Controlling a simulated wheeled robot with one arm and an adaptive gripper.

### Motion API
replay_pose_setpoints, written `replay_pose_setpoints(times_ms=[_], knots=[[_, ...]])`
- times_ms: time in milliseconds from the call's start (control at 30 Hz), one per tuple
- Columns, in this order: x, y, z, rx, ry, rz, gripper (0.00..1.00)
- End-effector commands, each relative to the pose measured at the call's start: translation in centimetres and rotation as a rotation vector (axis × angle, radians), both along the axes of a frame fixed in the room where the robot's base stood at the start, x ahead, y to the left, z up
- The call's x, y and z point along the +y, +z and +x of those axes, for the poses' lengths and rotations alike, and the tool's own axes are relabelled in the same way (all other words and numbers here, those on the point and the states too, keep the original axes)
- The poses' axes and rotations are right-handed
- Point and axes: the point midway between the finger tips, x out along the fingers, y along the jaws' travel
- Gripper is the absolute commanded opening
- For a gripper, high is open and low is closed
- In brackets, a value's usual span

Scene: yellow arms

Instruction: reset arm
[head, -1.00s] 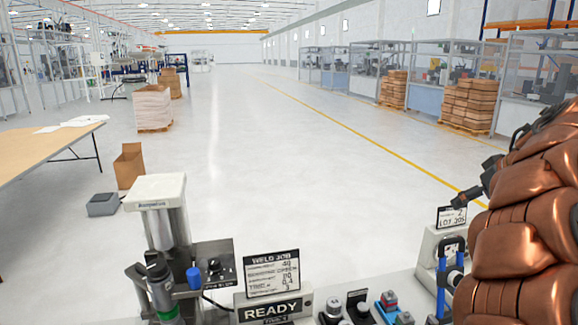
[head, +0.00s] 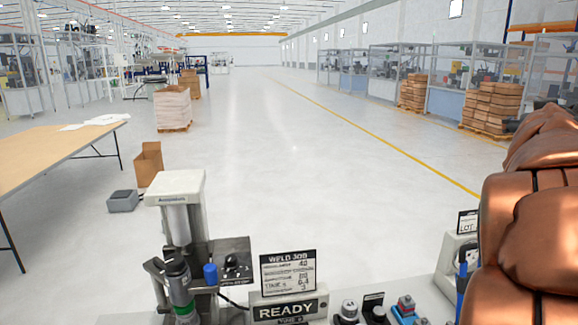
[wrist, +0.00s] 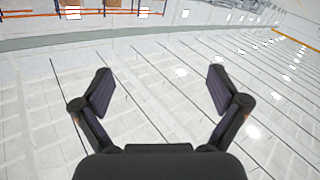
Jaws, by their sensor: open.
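My gripper (wrist: 158,92) shows in the wrist view with its two dark fingers spread wide apart. Nothing is between them. In the head view, my copper-coloured arm (head: 535,220) fills the right edge, and the gripper itself is out of that view.
A bench below holds a white-topped press (head: 175,190), a READY sign (head: 285,311), a weld job placard (head: 288,272) and small coloured parts (head: 405,308). A wooden table (head: 50,155) stands left, near an open carton (head: 148,163) and a grey box (head: 122,201). The central floor is clear.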

Motion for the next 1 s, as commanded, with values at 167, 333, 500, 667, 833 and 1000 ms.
replay_pose_setpoints(times_ms=[167, 333, 500, 667, 833, 1000], knots=[[1.5, -9.3, -3.7, 0.163, -0.095, 0.194, 0.97], [5.2, -18.4, -7.3, 0.382, -0.115, 0.362, 0.97], [10.5, -26.5, -11.2, 0.630, -0.077, 0.504, 0.97], [16.5, -32.8, -15.7, 0.879, 0.004, 0.613, 0.97], [23.2, -37.9, -21.8, 1.157, 0.129, 0.706, 0.97], [28.4, -40.6, -27.5, 1.389, 0.254, 0.765, 0.97]])
